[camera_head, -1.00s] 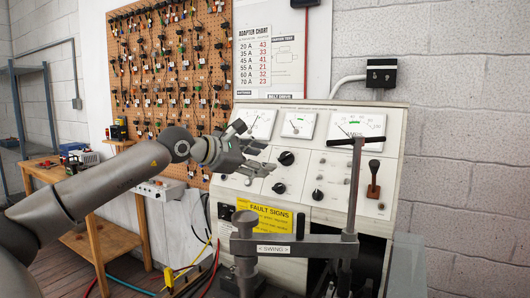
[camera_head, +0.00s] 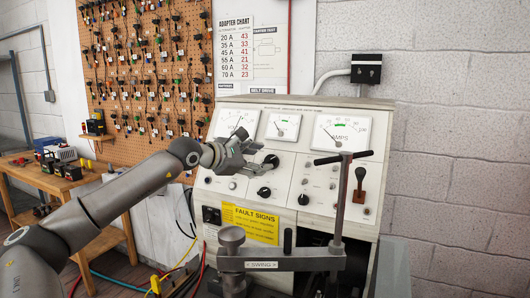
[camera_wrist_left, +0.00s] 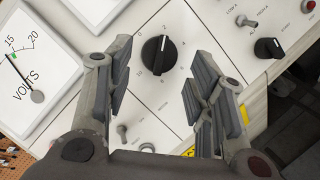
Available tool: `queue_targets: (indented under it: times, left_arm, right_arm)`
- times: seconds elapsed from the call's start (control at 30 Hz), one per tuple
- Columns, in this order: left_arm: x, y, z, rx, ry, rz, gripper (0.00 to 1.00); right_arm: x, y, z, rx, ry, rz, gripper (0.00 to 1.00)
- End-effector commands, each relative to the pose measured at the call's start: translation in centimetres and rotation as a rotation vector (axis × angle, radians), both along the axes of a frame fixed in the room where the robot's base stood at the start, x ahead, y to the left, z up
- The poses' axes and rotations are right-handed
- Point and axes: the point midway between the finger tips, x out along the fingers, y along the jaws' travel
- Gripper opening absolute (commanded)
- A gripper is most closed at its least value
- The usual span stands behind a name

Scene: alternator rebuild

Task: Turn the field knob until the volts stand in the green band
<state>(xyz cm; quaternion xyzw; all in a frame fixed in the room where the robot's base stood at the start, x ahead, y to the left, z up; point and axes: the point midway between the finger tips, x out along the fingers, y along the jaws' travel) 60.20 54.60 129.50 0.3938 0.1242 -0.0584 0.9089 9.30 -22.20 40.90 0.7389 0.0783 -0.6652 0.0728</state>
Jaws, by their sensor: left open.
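The black field knob (camera_head: 271,160) is on the sloping white panel, below the meters. In the left wrist view the knob (camera_wrist_left: 159,57) has a white pointer line and a numbered ring. My left gripper (camera_head: 250,154) is open and close to the knob. In the left wrist view its fingers stand on either side of the knob, with gaps and no visible contact. The volts meter (camera_head: 236,124) is at the panel's upper left. In the left wrist view the volts meter (camera_wrist_left: 60,55) shows its needle near 15, close to the green mark. My right gripper is out of view.
A second black knob (camera_head: 264,193) sits just below. A black T-handle (camera_head: 342,158) and the swing arm (camera_head: 285,261) stand in front of the panel. An amps meter (camera_head: 343,133) is at right. Small toggle switches lie near the fingers.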

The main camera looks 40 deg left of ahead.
Motion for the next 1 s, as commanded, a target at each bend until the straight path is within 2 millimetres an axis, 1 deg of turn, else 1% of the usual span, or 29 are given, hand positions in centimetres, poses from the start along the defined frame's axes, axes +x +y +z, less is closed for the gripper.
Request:
queue_targets:
  times: [0.03,0.3,0.5,0.77,1.0]
  left_arm:
    - [0.6,-0.1,0.3,-0.004,-0.001,-0.003,0.5]
    - [2.8,-0.1,-0.6,-0.002,-0.001,-0.001,0.5]
    - [3.4,-0.2,-0.9,0.001,0.0,-0.002,0.5]
    - [3.4,-0.1,-1.0,0.002,0.001,-0.001,0.5]
    - [3.4,-0.1,-1.0,0.002,0.001,-0.001,0.19]
  right_arm:
    - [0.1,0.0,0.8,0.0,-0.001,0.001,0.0]
    - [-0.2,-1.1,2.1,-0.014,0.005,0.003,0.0]
    - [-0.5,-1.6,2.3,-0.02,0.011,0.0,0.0]
    - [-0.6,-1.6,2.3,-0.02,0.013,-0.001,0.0]
    - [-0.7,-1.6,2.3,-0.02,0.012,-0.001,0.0]
